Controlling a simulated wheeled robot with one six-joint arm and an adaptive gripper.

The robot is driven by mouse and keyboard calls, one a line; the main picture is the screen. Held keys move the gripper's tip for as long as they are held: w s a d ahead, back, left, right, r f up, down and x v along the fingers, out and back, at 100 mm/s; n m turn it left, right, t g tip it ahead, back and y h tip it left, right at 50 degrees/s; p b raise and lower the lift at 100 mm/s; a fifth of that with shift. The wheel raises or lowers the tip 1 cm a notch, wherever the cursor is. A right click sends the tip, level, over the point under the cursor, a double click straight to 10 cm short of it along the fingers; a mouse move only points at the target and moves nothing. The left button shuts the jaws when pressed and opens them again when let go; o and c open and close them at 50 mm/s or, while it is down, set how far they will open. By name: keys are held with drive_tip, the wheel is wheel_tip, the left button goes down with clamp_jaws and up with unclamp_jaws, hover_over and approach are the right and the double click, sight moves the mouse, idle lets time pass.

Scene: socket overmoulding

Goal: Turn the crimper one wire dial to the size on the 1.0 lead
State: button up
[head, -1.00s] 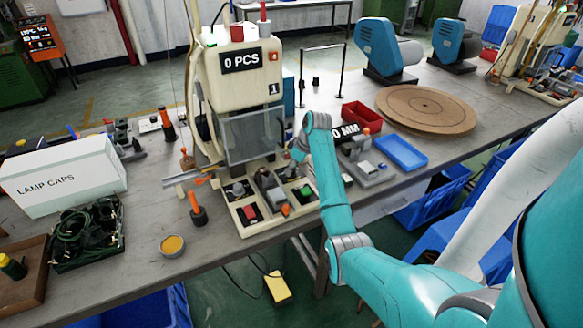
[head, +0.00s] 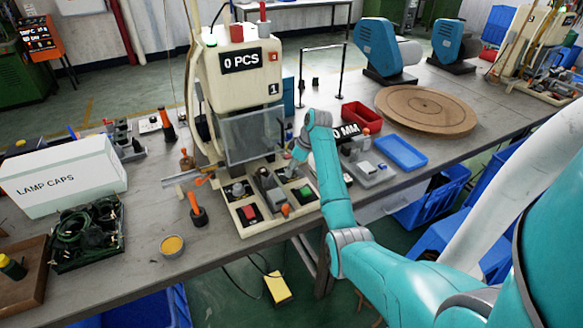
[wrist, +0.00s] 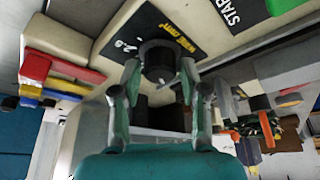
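Crimper one (head: 222,95), a cream press with a "1" plate and a "0 PCS" display, stands mid-bench in the head view. My gripper (head: 298,152) is low at its right side, partly hidden by my arm. In the wrist view the black round wire dial (wrist: 159,56) sits on a dark label reading "WIRE mm²", with "2.0" at its left. My gripper (wrist: 159,70) has a fingertip against each side of the dial and appears closed on it. The dial's pointer is not clear. I cannot make out the 1.0 lead; a sign (head: 346,132) ending "0 MM" is partly covered by my arm.
A red bin (head: 362,117), a blue tray (head: 401,152) and a round wooden turntable (head: 425,108) lie right of my arm. The crimper's base has red and green buttons. An orange-handled tool (head: 196,208) and a lamp caps box (head: 64,176) are at left.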

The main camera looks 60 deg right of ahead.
drive_tip(key=shift+o, duration=0.3)
drive_tip(key=v, duration=0.7)
drive_tip(key=shift+r, duration=0.2)
drive_tip(key=shift+s, duration=0.1)
